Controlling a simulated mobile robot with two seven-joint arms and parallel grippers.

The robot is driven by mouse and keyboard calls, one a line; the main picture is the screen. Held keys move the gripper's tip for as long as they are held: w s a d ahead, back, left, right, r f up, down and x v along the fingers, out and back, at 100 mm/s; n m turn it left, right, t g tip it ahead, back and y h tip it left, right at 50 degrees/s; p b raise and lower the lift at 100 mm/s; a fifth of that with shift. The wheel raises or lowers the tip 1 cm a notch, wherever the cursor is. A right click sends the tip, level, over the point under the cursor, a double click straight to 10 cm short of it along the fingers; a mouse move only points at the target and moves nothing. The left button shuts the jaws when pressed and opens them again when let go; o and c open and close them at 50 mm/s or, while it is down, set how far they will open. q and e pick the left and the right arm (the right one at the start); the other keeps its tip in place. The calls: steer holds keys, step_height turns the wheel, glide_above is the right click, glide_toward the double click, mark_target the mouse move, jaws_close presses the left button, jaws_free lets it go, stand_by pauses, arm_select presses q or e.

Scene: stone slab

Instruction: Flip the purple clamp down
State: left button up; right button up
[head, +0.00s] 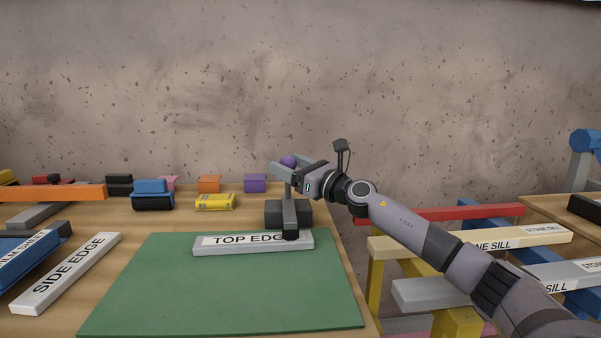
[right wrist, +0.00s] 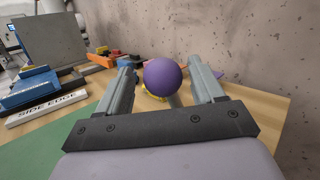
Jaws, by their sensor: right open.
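The purple clamp has a round purple knob (head: 288,160) at the top of an upright lever, above a dark grey base block (head: 275,213). A dark bar of the clamp reaches down over the grey TOP EDGE strip (head: 215,243). My right gripper (head: 277,170) is open around the knob's height. In the right wrist view the purple knob (right wrist: 164,78) shows between the two spread fingers, with gaps on both sides. The lower part of the clamp is mostly hidden there. My left gripper is not in view.
A green mat (head: 220,290) covers the front of the wooden table. Behind it stand a purple block (head: 255,183), an orange block (head: 209,184) and a yellow sponge-like block (head: 215,201). A SIDE EDGE strip (head: 70,270) lies at left. Coloured trestles (head: 440,214) stand right.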

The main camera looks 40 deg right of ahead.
arm_select(q)
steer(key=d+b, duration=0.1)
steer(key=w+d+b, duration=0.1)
steer(key=b, duration=0.1)
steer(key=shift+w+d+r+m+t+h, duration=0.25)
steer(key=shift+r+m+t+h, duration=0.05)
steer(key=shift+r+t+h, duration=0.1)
arm_select(e)
steer(key=s, duration=0.2)
steer(key=s+f, duration=0.1)
steer(key=s, duration=0.3)
steer(key=shift+s+d+f, duration=0.15)
steer(key=shift+s+d, duration=0.15)
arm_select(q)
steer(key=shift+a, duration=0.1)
